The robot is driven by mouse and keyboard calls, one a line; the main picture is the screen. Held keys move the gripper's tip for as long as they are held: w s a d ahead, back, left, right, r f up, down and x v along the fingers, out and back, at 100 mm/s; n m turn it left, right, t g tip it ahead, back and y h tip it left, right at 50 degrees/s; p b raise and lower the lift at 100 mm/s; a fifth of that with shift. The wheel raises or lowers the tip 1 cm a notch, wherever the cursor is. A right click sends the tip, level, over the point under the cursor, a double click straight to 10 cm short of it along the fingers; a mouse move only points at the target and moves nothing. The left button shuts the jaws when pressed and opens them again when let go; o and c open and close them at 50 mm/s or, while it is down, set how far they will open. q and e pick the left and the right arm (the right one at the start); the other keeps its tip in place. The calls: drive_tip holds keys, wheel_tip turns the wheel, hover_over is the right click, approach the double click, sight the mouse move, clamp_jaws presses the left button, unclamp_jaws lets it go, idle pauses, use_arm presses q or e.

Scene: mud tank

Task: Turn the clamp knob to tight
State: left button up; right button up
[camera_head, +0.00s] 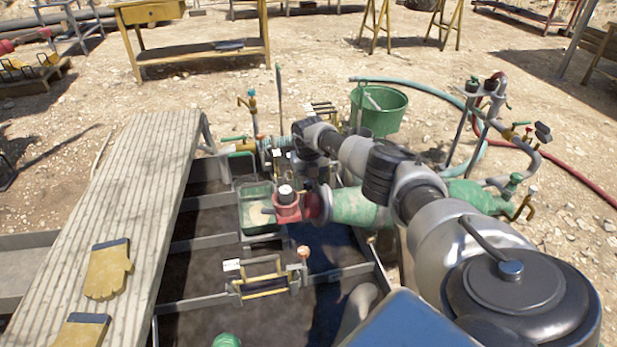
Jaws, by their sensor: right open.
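A small pale-red knob (303,252) stands on a short post beside a yellow-barred frame (262,284) in the mud tank. I take it for the clamp knob, but it is small, and whether it is tight cannot be told. My right arm reaches in from the right and bends down over the tank. My right gripper (312,180) is open, behind and above the knob and apart from it in the picture. Its fingers are small and partly lost against the machinery. My left gripper is not in view.
A plank walkway (140,200) with yellow gloves (107,270) lies left. A green bucket (379,112) and hoses lie beyond.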

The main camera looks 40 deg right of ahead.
sight(309, 181)
drive_tip(key=shift+r, duration=0.25)
wheel_tip(309, 181, up, 9)
drive_tip(key=shift+f+p, duration=0.1)
drive_tip(key=shift+p, duration=0.75)
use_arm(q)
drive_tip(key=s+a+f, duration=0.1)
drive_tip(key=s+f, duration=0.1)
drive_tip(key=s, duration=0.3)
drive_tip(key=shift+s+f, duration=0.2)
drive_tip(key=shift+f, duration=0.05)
use_arm(e)
drive_tip(key=shift+r, duration=0.75)
